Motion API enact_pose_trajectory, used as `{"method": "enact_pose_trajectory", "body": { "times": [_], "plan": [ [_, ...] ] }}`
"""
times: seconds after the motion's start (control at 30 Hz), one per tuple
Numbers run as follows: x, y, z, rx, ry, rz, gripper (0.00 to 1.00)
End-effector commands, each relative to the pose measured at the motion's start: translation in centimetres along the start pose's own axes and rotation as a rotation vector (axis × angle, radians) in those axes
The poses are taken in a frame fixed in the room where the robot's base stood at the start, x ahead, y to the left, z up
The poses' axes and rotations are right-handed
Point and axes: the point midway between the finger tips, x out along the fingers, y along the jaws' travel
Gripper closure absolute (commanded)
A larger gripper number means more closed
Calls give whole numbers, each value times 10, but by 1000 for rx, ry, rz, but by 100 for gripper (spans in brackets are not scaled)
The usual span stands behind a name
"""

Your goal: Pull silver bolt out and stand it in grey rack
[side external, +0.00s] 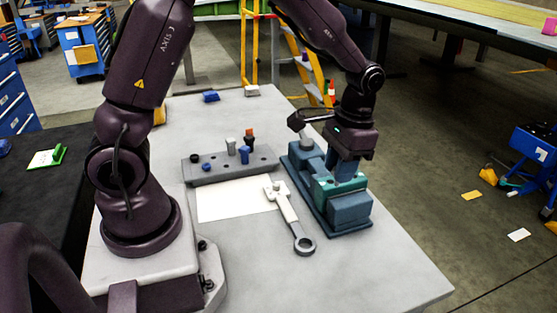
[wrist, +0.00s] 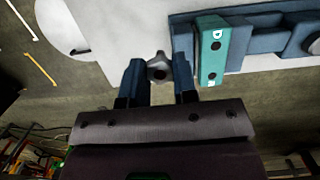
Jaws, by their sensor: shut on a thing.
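My gripper (wrist: 158,88) points down at the blue jig (side external: 350,210) on the right of the table. In the wrist view its two blue fingers are shut on a silver, star-headed bolt (wrist: 158,66). In the side view the fingers (side external: 345,170) stand close by the jig's teal block (side external: 325,183) and the bolt is hidden there. I cannot tell how far the bolt sits in the jig. The teal block also shows right of the fingers in the wrist view (wrist: 212,50). The grey rack (side external: 262,166) lies left of the jig and holds several pegs or bolts.
A wrench-like tool (side external: 288,210) with a ring end lies on the table in front of the jig. A white sheet (side external: 230,204) lies in front of the rack. The front table area is clear.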

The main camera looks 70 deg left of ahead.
Motion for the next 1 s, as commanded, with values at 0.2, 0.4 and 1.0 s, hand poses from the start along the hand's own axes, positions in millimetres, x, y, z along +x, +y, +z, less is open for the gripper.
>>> {"method": "enact_pose_trajectory", "body": {
  "times": [0.2, 0.4, 1.0],
  "plan": [
    [17, -60, 1, -165, -3, 24, 96],
    [40, -156, 3, -381, -4, 57, 96],
    [76, -331, 38, -535, -1, 80, 96]
  ]
}}
